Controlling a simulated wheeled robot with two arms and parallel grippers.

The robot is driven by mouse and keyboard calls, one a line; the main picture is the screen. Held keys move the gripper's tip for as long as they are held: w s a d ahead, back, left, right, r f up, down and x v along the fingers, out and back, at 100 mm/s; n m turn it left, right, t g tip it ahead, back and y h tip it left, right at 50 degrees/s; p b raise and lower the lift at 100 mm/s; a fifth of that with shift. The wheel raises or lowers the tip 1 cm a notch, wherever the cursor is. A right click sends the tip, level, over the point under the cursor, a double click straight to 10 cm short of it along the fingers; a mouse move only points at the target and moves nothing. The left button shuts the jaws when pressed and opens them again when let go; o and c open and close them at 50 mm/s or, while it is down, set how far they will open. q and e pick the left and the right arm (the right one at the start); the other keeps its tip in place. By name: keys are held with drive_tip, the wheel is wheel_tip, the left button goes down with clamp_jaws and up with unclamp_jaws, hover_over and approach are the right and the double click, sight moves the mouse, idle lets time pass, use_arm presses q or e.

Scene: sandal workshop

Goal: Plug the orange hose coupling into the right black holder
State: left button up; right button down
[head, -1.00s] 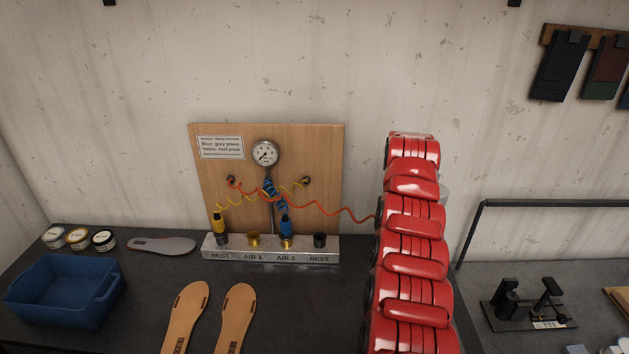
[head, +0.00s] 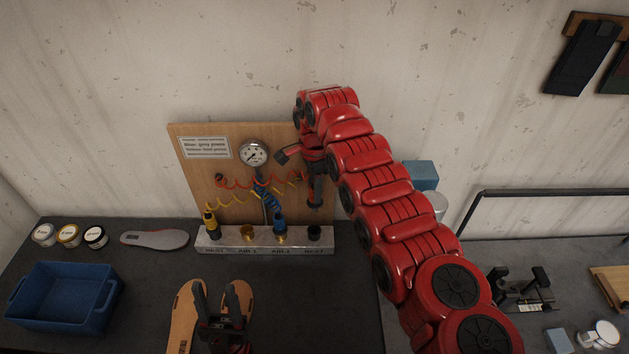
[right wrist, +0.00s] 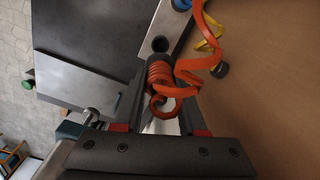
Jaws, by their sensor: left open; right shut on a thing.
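The right black holder (head: 314,232) is at the right end of the pale block (head: 215,247), at the label REST. It also shows in the right wrist view (right wrist: 160,45) as an open dark hole. My right gripper (head: 316,195) points down above this holder, shut on the orange hose coupling. In the right wrist view, the orange hose (right wrist: 195,75) coils around the fingertips and mostly hides the coupling, which is close to the holder. I cannot tell the exact gap. My left gripper (head: 221,293) is open and empty above the tan soles.
The yellow coupling (head: 210,222) stands in the left black holder. The blue coupling (head: 280,222) stands in the AIR 2 brass socket; the AIR 1 brass socket (head: 248,232) is empty. A wooden board (head: 195,170) with a gauge (head: 253,152) stands behind. A blue bin (head: 65,295) is left.

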sight(314, 210)
drive_tip(key=shift+f, duration=0.7)
drive_tip(key=shift+f+b, duration=1.65)
drive_tip(key=shift+f, duration=1.55)
drive_tip(key=shift+a, duration=0.1)
drive_tip(key=shift+f+b, duration=1.5)
drive_tip(key=shift+f, duration=0.55)
drive_tip(key=shift+c, duration=2)
unclamp_jaws()
drive_tip(key=shift+r, duration=0.1)
